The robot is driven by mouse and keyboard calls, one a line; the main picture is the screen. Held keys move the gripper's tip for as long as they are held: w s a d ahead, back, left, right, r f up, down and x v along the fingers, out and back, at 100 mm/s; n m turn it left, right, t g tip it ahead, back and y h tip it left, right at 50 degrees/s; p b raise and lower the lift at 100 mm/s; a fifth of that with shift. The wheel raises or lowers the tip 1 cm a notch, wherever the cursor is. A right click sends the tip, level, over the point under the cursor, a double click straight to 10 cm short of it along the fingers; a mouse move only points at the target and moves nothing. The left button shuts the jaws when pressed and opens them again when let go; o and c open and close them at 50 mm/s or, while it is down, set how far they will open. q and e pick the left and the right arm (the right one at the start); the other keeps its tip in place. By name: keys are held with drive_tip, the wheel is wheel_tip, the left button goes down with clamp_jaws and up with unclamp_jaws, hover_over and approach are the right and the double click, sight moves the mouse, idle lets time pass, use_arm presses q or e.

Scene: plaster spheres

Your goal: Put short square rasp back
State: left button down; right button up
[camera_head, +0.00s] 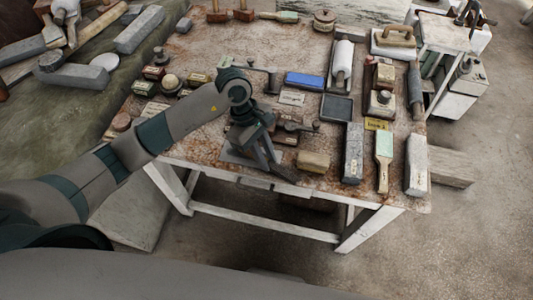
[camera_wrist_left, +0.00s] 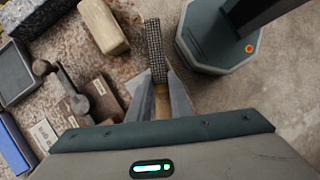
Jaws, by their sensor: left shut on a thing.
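The short square rasp (camera_wrist_left: 154,50) is a dark, cross-hatched bar with a wooden handle (camera_wrist_left: 162,102). My left gripper (camera_wrist_left: 161,88) is shut on it near the handle, and the toothed bar points away from the gripper. In the head view my left gripper (camera_head: 262,160) is over the front edge of the worktable (camera_head: 225,173), and the rasp (camera_head: 286,173) shows as a small dark bar beside it. I cannot tell whether the rasp touches the tabletop.
A wooden block (camera_head: 314,161) lies just right of the rasp. Grey stone blocks (camera_head: 353,153) and a green-topped brush (camera_head: 384,160) lie farther right. A black tray (camera_head: 337,107) and a blue box (camera_head: 304,81) lie behind. Hammer-like tools (camera_head: 297,126) lie close behind the gripper.

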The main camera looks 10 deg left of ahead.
use_arm(q)
drive_tip(key=shift+f, duration=0.15)
drive_tip(key=c, duration=1.6)
unclamp_jaws()
drive_tip(key=shift+w+r, duration=0.1)
drive_tip(key=shift+r, duration=0.15)
